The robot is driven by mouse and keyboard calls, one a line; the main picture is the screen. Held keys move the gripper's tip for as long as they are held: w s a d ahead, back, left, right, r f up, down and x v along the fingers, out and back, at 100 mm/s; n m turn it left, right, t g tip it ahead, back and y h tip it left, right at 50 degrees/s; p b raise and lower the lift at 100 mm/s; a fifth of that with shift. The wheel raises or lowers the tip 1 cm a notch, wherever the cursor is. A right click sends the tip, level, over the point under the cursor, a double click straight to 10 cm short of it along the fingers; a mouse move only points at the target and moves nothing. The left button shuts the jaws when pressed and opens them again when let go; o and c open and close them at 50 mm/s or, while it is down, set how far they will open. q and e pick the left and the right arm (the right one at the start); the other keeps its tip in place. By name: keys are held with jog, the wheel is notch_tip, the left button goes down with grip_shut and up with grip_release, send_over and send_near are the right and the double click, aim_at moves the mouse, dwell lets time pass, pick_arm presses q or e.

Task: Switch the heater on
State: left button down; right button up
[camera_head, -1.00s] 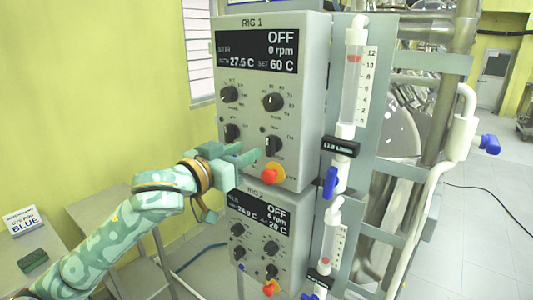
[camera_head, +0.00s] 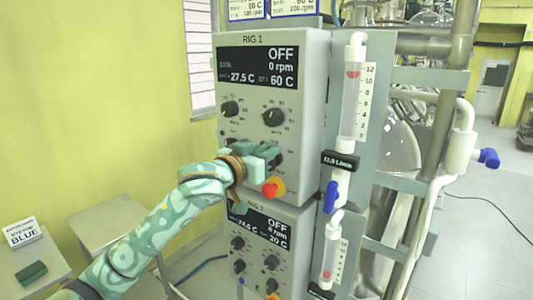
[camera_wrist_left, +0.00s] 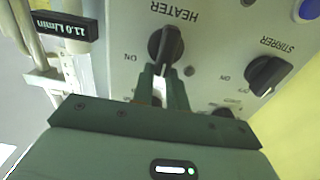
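The Rig 1 box (camera_head: 312,110) is a grey control panel whose display (camera_head: 257,65) reads OFF, 0 rpm, 27.5 C and set 60 C. The black heater knob (camera_wrist_left: 166,45) shows upside down in the left wrist view, its grip bar roughly upright there, with an ON mark to its left. My left gripper (camera_wrist_left: 163,72) is at this knob. Its two green fingers have a narrow gap between them, and their tips lie at the bar's near end. I cannot tell whether they touch it. In the head view my left gripper (camera_head: 270,154) hides this knob. My right gripper is not in view.
A red and yellow emergency button (camera_head: 272,188) sits just below my gripper. The stirrer knob (camera_wrist_left: 268,75) is beside the heater knob. The Rig 2 box (camera_head: 262,245) is underneath. A flow tube (camera_head: 349,105) with a blue valve (camera_head: 331,197) stands to the right.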

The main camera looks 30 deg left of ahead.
pick_arm(q)
jog(key=shift+d+f, duration=0.1)
jog(key=shift+f, duration=0.25)
